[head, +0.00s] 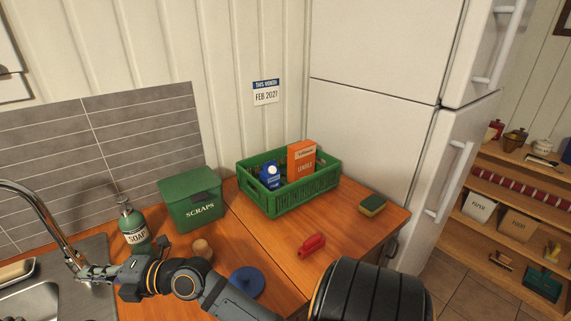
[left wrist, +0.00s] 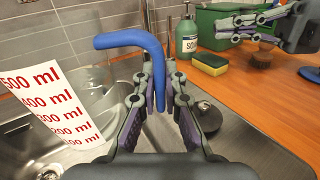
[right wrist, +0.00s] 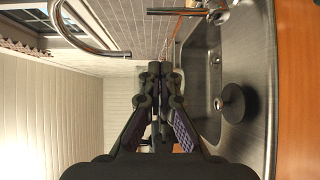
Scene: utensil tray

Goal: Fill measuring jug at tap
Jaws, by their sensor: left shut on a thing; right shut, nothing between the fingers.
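The clear measuring jug (left wrist: 95,85) has a blue handle (left wrist: 122,40) and a white scale with red ml marks (left wrist: 55,105). It is over the sink (left wrist: 240,150) in the left wrist view. My left gripper (left wrist: 160,88) is shut on the handle; the jug's inside is hard to make out. The chrome tap (head: 40,208) arches over the sink; its spout also shows in the right wrist view (right wrist: 85,42). I see no clear water stream. My right gripper (head: 88,273) is shut and empty, close by the tap's base; I cannot tell whether it touches.
A soap bottle (head: 133,222) and green scraps bin (head: 190,200) stand behind my right arm. A green crate (head: 290,200) holds packages.

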